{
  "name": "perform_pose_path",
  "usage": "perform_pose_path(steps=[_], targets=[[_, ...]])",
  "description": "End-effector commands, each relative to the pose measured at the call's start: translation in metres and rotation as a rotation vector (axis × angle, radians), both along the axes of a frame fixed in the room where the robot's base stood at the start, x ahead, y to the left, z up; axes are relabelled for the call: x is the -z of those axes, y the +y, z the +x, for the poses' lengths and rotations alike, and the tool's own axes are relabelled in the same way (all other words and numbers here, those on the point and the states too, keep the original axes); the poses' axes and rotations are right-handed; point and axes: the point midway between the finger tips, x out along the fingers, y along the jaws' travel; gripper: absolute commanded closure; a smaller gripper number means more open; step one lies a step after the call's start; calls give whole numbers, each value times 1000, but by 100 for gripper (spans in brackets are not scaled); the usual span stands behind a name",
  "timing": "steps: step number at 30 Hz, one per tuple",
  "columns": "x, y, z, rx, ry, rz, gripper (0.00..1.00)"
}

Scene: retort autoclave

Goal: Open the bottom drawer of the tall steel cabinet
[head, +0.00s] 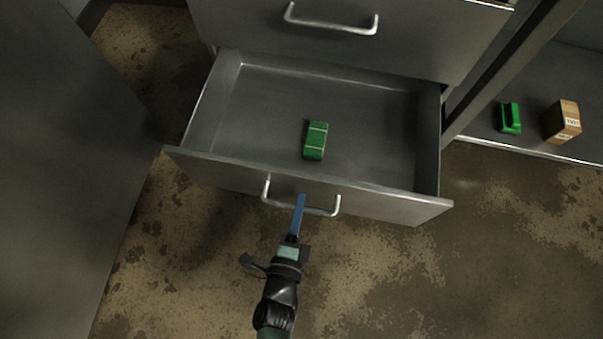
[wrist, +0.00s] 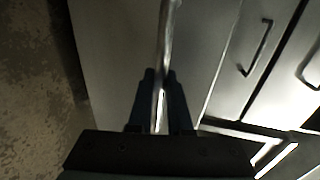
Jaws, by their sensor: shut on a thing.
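The bottom drawer (head: 395,204) of the tall steel cabinet (head: 400,45) is pulled well out, and its inside shows. Its bar handle (head: 325,212) is on the front panel. My gripper (head: 300,205) is at the middle of that handle. In the wrist view the handle bar (wrist: 162,80) runs between the two fingers of my gripper (wrist: 160,100), which are shut on it. A green banded block (head: 316,140) lies inside the drawer. The fingers hide part of the handle in the head view.
The drawer above, with its own handle (head: 332,27), is closed. At the right, a low shelf (head: 485,128) holds a green object (head: 510,118) and a cardboard box (head: 563,121). A grey panel (head: 55,170) stands at the left. The stained floor (head: 400,285) in front is clear.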

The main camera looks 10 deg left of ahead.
Motion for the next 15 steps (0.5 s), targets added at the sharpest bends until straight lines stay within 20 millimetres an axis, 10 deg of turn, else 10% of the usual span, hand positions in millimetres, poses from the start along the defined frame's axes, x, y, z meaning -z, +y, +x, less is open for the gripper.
perform_pose_path(steps=[11, 12, 15], targets=[[-1, 1, -2, -2, -1, 0, 100], [0, 1, -2, -2, -1, 0, 77], [0, 1, -1, -2, -1, 0, 59]])
